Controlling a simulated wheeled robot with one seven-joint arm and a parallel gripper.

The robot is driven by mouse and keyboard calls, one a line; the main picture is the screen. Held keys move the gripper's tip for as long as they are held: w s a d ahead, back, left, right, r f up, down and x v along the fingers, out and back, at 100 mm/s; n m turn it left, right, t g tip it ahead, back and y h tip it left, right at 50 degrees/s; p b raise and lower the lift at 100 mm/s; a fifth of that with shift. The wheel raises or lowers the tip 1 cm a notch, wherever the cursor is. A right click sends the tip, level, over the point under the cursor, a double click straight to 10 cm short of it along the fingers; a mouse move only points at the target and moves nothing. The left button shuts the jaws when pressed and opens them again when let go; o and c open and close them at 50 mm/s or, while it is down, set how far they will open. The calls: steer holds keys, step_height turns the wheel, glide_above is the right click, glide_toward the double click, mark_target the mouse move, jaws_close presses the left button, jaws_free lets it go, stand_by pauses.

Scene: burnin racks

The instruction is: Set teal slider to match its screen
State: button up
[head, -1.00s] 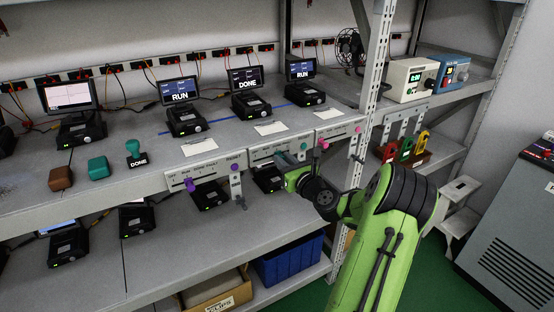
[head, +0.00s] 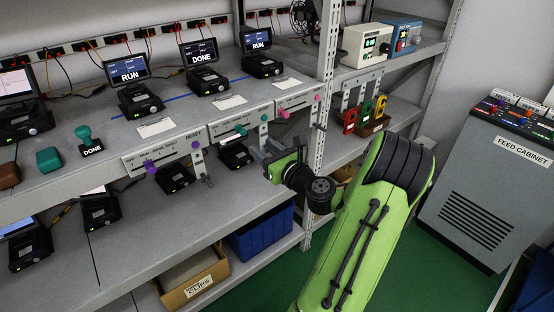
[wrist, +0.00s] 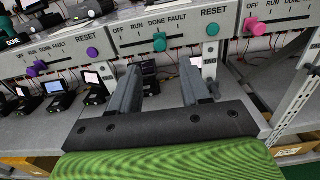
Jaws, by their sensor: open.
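The teal slider knob (wrist: 160,42) sits on the middle grey panel (wrist: 126,36), just below the DONE mark as far as I can tell. It also shows in the head view (head: 241,130). The screen (head: 200,52) above and behind that panel reads DONE. My gripper (wrist: 161,70) is open and empty. Its two fingers point toward the panel, one to each side of the knob in the wrist view, with the knob showing beyond their tips. In the head view my gripper (head: 264,152) is right of and below the knob, apart from it.
A purple slider (head: 149,165) is on the left panel and a pink slider (head: 284,113) on the right one. Screens reading RUN (head: 128,70) stand either side. A perforated upright (head: 326,80) rises right of my gripper. A blue bin (head: 262,232) is on the shelf below.

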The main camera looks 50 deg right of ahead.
steer(key=v, duration=0.6)
steer(key=shift+s, duration=0.25)
